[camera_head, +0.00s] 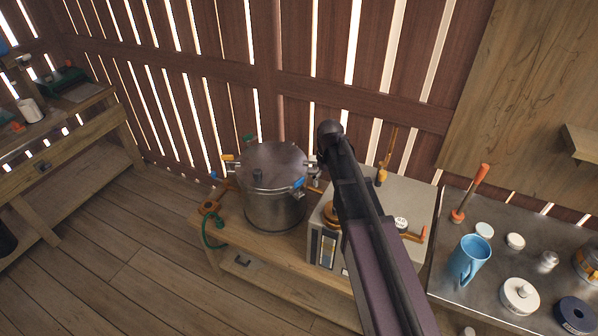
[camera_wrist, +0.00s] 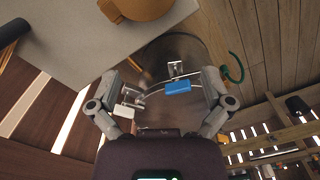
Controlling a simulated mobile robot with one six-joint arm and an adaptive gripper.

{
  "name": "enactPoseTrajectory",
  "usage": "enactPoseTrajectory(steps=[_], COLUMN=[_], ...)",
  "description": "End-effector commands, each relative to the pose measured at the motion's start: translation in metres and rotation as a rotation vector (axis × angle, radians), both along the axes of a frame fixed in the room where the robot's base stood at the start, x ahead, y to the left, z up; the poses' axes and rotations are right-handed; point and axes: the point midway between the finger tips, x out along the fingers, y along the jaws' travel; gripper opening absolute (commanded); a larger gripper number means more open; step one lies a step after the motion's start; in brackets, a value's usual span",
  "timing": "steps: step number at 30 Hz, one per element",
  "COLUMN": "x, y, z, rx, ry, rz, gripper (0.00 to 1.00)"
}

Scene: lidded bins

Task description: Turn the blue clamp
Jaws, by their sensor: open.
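A metal pot (camera_head: 272,205) with a clamped lid stands on a wooden bench. The blue clamp (camera_head: 298,183) is on the pot's right front rim. In the wrist view the blue clamp (camera_wrist: 178,88) shows as a bright blue handle on a metal bracket, between the fingers and nearer the right one. My gripper (camera_wrist: 161,73) is open with nothing held, its fingers on either side of the view over the pot's rim. I cannot tell how far above the clamp they are. In the head view my arm hides most of the gripper.
A white clamp handle (camera_wrist: 125,112) is close to my left finger. A grey box machine (camera_head: 325,245) stands right of the pot, under my arm. A green hose (camera_head: 206,232) hangs at the left. A metal table (camera_head: 455,285) with a blue mug (camera_head: 468,262) is at the right.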

Motion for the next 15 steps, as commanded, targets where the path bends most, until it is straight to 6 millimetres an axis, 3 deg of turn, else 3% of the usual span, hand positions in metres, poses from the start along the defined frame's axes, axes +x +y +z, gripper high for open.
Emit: enactPoseTrajectory(steps=[1, 6, 10, 15], x=[0.026, 0.063, 0.077, 0.081], y=[0.020, 0.065, 0.085, 0.094], z=[0.018, 0.039, 0.046, 0.047], rx=[0.000, 0.000, 0.000, 0.000], ry=[0.000, 0.000, 0.000, 0.000], rz=[0.060, 0.222, 0.294, 0.326], gripper=[1.00, 1.00, 1.00, 1.00])
